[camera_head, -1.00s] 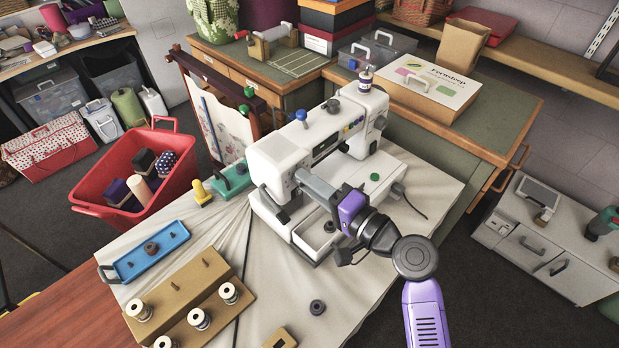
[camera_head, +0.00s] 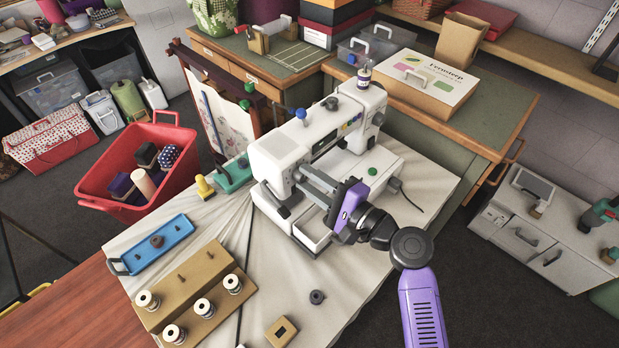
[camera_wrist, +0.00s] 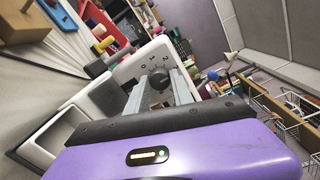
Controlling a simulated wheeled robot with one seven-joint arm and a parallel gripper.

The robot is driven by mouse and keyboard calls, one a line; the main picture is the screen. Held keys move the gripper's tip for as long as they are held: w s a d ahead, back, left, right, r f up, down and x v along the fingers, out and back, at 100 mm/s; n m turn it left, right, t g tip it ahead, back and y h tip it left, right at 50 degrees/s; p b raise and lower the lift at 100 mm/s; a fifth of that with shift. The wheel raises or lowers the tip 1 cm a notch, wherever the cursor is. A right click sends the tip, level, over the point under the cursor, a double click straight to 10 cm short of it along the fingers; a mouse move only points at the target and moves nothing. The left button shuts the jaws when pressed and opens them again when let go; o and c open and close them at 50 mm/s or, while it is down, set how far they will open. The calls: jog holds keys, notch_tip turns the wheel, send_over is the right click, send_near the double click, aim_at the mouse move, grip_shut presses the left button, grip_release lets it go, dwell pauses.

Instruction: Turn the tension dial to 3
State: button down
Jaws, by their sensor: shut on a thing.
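The white sewing machine (camera_head: 335,125) stands on the cloth-covered table. Its end face also shows in the wrist view (camera_wrist: 130,68). There the tension dial (camera_wrist: 158,80), a dark round knob, sits between the fingertips of my gripper (camera_wrist: 160,86), which is shut on it. In the head view, my gripper (camera_head: 300,180) reaches the machine's near end from the right, and its fingers cover the dial.
A blue tray (camera_head: 160,250) and a brown spool rack (camera_head: 190,290) lie on the table's left. A dark ring (camera_head: 317,297) and a tan block (camera_head: 282,331) lie in front. A red basket (camera_head: 130,195) stands beyond the table's left edge.

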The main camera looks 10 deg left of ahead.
jog(key=shift+f, duration=0.1)
jog(key=c, duration=1.1)
grip_release()
jog(key=b+v, duration=0.1)
jog(key=v, duration=0.6)
jog(key=shift+s+d, duration=0.25)
jog(key=shift+d, duration=0.1)
